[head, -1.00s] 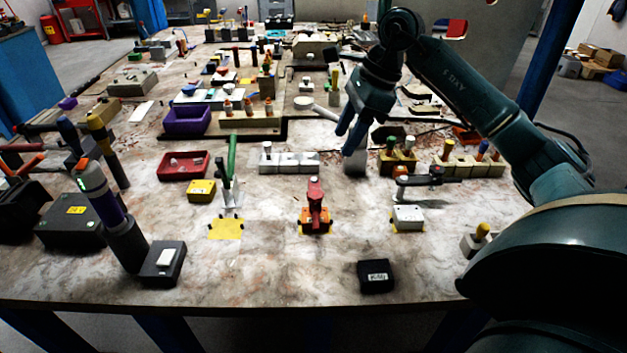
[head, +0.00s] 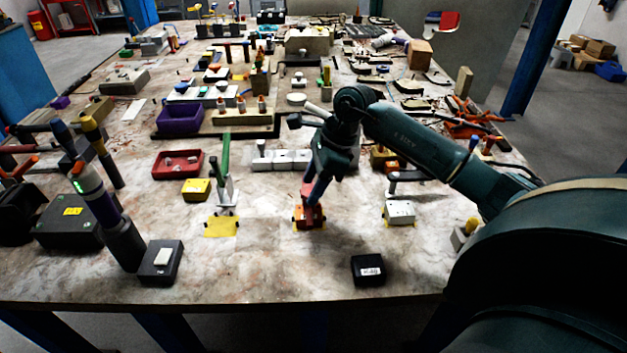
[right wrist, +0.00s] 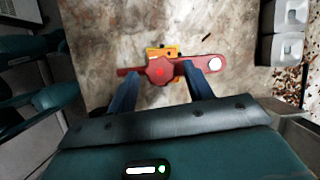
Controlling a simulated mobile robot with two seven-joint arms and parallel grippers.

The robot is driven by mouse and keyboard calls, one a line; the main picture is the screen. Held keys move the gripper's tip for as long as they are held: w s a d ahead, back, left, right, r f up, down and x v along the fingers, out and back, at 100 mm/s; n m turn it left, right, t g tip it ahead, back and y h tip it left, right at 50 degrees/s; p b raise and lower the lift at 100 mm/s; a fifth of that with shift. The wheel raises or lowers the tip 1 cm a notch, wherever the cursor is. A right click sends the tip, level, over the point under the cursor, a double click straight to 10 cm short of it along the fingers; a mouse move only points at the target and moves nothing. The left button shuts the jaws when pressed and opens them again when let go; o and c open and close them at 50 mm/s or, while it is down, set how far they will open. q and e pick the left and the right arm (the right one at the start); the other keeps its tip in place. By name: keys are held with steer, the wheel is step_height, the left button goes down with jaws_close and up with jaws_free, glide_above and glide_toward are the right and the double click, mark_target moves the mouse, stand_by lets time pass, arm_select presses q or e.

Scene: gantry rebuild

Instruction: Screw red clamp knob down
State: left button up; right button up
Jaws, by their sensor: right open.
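The red clamp (head: 309,216) stands on a yellow patch near the front middle of the table in the head view. In the right wrist view its red faceted knob (right wrist: 160,70) is seen from above, over a red bar (right wrist: 200,64) with a white round spot at its right end. My right gripper (head: 311,195) points down at the clamp. In the right wrist view its blue fingers (right wrist: 160,80) are open, one on each side of the knob, with gaps between. In the head view the gripper hides the clamp's upper part. My left gripper is not in view.
A green-handled clamp (head: 225,180) stands left and a white clamp (head: 400,212) right, each by a yellow patch. A black labelled box (head: 368,270) lies in front. White blocks (head: 270,159) are just behind the gripper. A red tray (head: 178,164) is farther left.

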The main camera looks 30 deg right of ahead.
steer(key=shift+c, duration=0.3)
steer(key=c, duration=0.8)
steer(key=shift+o, duration=0.2)
steer(key=shift+f+m+b, duration=0.1)
steer(key=shift+m+b, duration=0.25)
steer(key=shift+m, duration=0.15)
steer(key=shift+s+m+t+h+b, duration=0.1)
steer(key=shift+m+t+h+b, duration=0.25)
steer(key=shift+m, duration=0.65)
steer(key=shift+m+t, duration=0.25)
steer(key=shift+m, duration=0.05)
steer(key=shift+a+m, duration=0.1)
steer(key=shift+m, duration=0.3)
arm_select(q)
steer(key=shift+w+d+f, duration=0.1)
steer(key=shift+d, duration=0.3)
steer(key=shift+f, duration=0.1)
arm_select(e)
steer(key=o, duration=0.8)
